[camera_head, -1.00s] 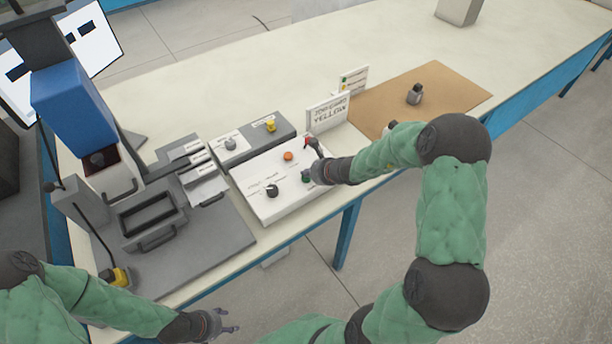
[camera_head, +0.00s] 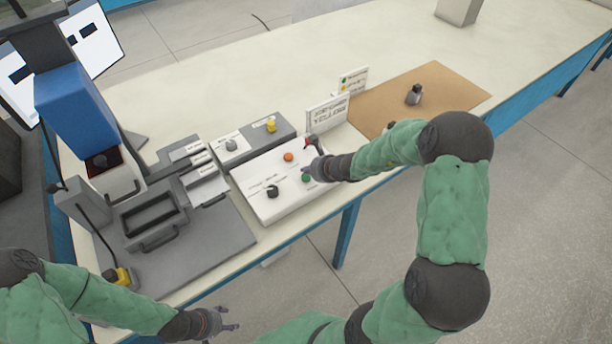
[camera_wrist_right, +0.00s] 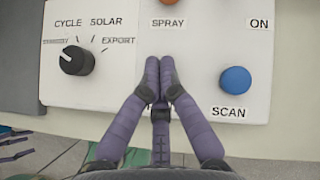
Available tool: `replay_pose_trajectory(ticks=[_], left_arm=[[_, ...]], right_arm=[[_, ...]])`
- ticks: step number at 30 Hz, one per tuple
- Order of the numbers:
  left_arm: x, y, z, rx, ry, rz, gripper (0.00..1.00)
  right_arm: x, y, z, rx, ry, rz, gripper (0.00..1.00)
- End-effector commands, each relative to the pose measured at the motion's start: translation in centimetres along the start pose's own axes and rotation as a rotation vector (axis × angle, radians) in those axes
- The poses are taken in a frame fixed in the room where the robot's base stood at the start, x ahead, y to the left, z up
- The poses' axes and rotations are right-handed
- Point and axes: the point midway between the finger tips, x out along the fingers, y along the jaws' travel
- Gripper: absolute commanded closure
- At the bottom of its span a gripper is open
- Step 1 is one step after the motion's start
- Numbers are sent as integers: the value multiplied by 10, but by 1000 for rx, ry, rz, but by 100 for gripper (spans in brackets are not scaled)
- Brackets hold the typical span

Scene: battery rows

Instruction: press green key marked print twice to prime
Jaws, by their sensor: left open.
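The green key (camera_head: 306,178) sits on the white panel (camera_head: 262,208) in the head view; its label is not readable there. My right gripper (camera_head: 307,169) is just above and beside it, its fingers pointing at the panel. In the right wrist view its fingertips (camera_wrist_right: 160,70) are together and empty, over the panel between the black knob (camera_wrist_right: 75,60) and the blue SCAN button (camera_wrist_right: 235,80). The green key is hidden behind the fingers there. I cannot tell whether they touch it. My left gripper (camera_head: 230,320) is open and empty, off the table's front edge.
An orange SPRAY button (camera_head: 288,156) and a red-tipped control (camera_head: 308,142) are close by on the panel. The grey press machine (camera_head: 150,212) stands left.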

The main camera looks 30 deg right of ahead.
Motion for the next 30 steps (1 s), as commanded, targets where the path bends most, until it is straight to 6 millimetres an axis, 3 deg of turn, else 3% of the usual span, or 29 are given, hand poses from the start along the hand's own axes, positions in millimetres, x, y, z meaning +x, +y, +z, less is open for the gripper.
replay_pose_trajectory(ticks=[17,30], left_arm=[[-36,13,1,0,0,0,46],[-36,13,1,0,0,0,46]], right_arm=[[-34,-14,32,-1,-1,-1,100],[-34,-14,32,0,0,-1,100]])
